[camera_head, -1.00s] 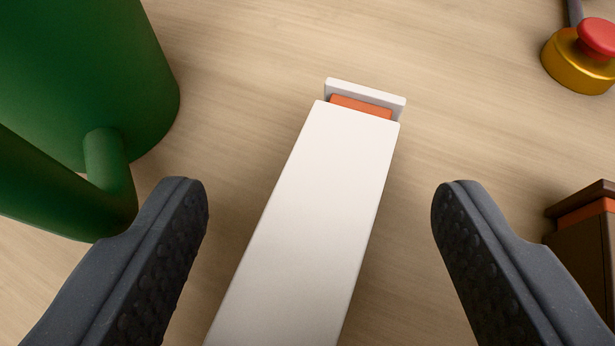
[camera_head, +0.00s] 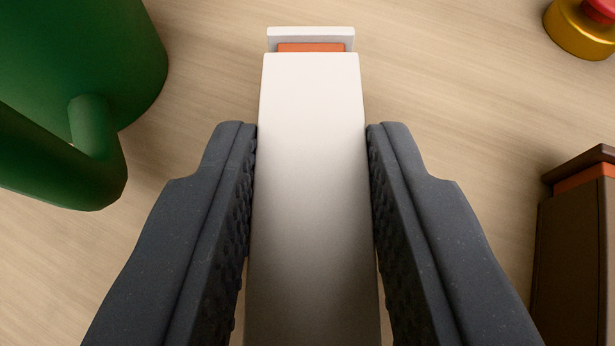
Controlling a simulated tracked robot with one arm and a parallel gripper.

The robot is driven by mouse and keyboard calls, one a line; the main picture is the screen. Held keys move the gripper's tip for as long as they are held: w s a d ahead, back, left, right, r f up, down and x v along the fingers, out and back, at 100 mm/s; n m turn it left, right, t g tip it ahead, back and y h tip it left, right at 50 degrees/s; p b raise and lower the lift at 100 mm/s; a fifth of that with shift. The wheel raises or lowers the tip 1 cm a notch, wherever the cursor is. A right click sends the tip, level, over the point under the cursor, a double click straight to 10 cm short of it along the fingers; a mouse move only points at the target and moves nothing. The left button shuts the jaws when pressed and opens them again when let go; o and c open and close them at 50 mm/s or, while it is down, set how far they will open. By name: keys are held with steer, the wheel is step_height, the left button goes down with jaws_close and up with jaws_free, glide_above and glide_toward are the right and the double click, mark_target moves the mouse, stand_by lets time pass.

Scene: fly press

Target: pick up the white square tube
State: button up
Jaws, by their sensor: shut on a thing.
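The white square tube (camera_head: 312,170) lies lengthwise in the middle of the view, with its far end toward the top. An orange piece (camera_head: 311,47) and a white end plate (camera_head: 310,33) show at that far end. The tube's near end runs out of the bottom of the picture. My gripper (camera_head: 312,130) is shut on the tube, one dark ridged finger along each side. The inner faces of the fingers are partly hidden against the tube.
A large green cylindrical thing with a handle-like bar (camera_head: 85,80) stands at the upper left. A brown block with an orange band (camera_head: 582,240) is at the right. A yellow and red button (camera_head: 582,28) is at the upper right. Bare wooden surface (camera_head: 450,90) lies between them.

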mark_target(311, 235)
step_height(311, 235, up, 3)
steer(key=shift+f, duration=0.2)
steer(key=shift+s+r, duration=0.15)
steer(key=shift+r, duration=0.15)
steer(key=s+r+b, duration=0.1)
steer(key=s+b, duration=0.5)
steer(key=s, duration=0.9)
steer(key=shift+s, duration=0.25)
